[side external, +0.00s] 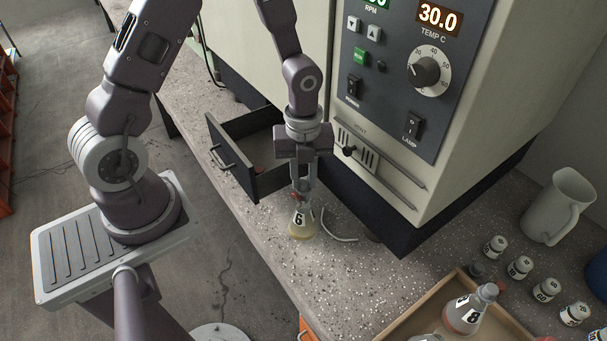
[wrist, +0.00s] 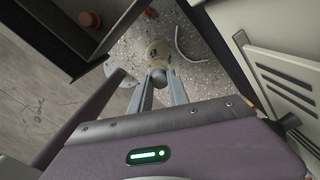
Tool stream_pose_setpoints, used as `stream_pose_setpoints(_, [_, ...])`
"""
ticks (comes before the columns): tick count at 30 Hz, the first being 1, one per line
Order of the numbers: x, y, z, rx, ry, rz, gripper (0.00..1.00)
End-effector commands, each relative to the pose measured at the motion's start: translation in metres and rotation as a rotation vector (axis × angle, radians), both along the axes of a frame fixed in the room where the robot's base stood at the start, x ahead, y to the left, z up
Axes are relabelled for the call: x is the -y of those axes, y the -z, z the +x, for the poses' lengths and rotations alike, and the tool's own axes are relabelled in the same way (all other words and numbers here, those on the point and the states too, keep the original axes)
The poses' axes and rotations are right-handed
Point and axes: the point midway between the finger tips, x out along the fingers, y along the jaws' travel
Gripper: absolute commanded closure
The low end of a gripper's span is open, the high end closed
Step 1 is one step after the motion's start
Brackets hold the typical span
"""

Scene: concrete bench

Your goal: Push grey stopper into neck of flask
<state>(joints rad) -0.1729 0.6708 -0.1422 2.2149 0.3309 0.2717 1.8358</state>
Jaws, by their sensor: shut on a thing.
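A flask (side external: 302,224) with a pale yellowish lower part and a numbered white label stands on the bench below my gripper (side external: 301,194). The flask (wrist: 158,50) also shows in the wrist view, just beyond the fingertips. My gripper (wrist: 158,78) points down and is shut on a small grey thing, which looks like the grey stopper (wrist: 158,73). The stopper is at the flask's neck and in line with it. The fingers hide most of the stopper and the neck, so I cannot tell whether it is inside the neck or only above it.
An open dark drawer (side external: 262,187) lies close left of my gripper, with a reddish stopper (wrist: 90,19) inside. The incubator (side external: 440,150) stands behind. A wooden tray (side external: 400,328) holds another flask (side external: 464,313), near small bottles and a jug (side external: 556,205).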

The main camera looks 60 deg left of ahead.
Motion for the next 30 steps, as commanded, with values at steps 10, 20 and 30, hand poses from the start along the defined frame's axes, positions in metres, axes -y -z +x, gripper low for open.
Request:
stream_pose_setpoints(10, [0.0,0.001,0.0,-0.001,0.0,0.0,1.0])
stream_pose_setpoints(20, [0.0,0.014,0.0,-0.001,0.0,0.0,1.0])
stream_pose_setpoints(30, [0.0,0.018,0.0,0.0,0.0,0.0,1.0])
